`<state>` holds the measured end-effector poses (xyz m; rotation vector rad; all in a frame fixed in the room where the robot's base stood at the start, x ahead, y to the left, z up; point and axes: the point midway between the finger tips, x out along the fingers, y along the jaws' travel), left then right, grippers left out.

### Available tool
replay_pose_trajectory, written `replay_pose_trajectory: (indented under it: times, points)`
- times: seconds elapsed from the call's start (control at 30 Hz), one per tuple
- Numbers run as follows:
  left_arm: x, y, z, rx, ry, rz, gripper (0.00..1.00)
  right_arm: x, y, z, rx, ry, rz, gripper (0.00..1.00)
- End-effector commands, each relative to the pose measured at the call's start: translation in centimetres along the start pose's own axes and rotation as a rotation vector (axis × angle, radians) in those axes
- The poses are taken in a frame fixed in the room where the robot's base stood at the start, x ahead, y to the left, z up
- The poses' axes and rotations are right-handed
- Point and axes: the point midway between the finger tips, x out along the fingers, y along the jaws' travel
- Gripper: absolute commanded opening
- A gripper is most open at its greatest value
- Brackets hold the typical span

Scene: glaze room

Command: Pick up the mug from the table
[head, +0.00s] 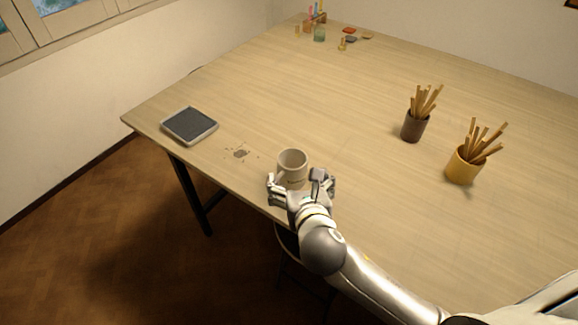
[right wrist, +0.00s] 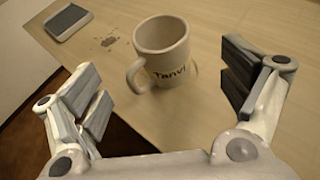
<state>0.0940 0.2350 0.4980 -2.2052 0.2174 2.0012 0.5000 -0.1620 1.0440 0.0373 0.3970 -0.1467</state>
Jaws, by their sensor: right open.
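A cream mug (head: 291,166) stands upright on the wooden table (head: 330,110), close to its near left edge. In the right wrist view the mug (right wrist: 163,50) carries the dark lettering "Tanvi", and its handle points to the lower left. My right gripper (head: 302,184) is open and empty at the near side of the mug. In the right wrist view its fingers (right wrist: 168,88) are spread wide to the left and right, with the mug ahead between them. I see no contact with the mug. My left gripper is not in view.
A grey tray with a dark inside (head: 190,125) lies at the left corner, with a dark stain (head: 240,153) near it. A dark pot (head: 413,126) and a yellow pot (head: 462,166) hold wooden sticks. Small jars (head: 319,33) stand at the back. The table's middle is clear.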

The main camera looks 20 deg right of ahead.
Motion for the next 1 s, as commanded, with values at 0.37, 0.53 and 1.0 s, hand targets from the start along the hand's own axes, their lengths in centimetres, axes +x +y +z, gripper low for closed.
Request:
replay_pose_trajectory:
  times: [0.37,0.53,1.0]
  points:
    - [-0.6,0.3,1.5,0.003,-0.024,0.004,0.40,4.8,-0.1,0.2,-0.010,-0.003,-0.002,0.94]
    - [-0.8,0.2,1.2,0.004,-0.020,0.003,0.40,5.5,0.0,0.2,-0.008,-0.002,0.000,0.94]
    - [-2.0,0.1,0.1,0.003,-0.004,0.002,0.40,10.3,-0.2,0.5,-0.008,-0.001,0.000,0.94]
